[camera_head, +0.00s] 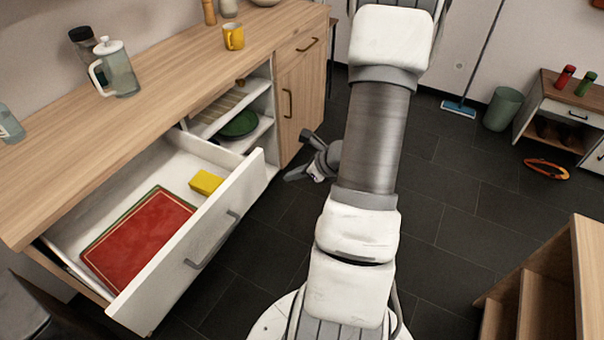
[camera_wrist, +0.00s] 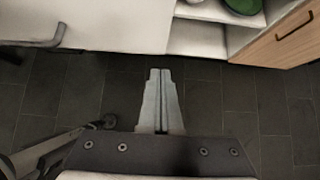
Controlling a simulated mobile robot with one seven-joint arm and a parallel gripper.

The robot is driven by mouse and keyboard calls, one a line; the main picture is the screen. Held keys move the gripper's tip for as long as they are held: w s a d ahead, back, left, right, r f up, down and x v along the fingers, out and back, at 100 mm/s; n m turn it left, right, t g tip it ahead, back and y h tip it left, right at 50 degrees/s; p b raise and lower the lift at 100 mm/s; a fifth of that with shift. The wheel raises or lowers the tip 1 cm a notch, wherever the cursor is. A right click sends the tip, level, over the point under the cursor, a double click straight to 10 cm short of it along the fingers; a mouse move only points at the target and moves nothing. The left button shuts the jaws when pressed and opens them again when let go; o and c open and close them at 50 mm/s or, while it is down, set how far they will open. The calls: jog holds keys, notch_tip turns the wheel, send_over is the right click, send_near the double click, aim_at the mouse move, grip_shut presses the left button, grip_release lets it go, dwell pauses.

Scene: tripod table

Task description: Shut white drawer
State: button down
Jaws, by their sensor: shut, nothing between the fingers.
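The white drawer (camera_head: 212,232) is pulled well out from the wooden counter at the left in the head view. It has a grey bar handle (camera_head: 213,240) on its front. A red board (camera_head: 137,240) and a yellow block (camera_head: 206,182) lie inside it. My gripper (camera_head: 291,177) is shut and empty, just right of the drawer's far front corner and apart from it. In the wrist view my gripper (camera_wrist: 159,72) shows its fingers together above the dark floor. The drawer front (camera_wrist: 90,22) and its handle (camera_wrist: 40,42) show at the top left there.
Open shelves with a green plate (camera_head: 240,124) and a wooden cabinet door (camera_head: 298,100) stand beyond the drawer. A glass press (camera_head: 118,72) and a yellow mug (camera_head: 233,37) stand on the counter (camera_head: 170,75). A wooden unit (camera_head: 560,285) is at the lower right. Dark floor between is clear.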

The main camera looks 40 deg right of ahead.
aim_at(264, 175)
jog(key=shift+w+a+f+b, duration=0.15)
jog(key=shift+w+a+f, duration=0.25)
jog(key=shift+w, duration=0.6)
jog(key=shift+w+a+f+b, duration=0.1)
jog(key=shift+w+a+f, duration=0.25)
jog(key=shift+w, duration=0.7)
jog(key=shift+w+a+f+b, duration=0.15)
jog(key=shift+w+a+f, duration=0.25)
jog(key=shift+w, duration=0.6)
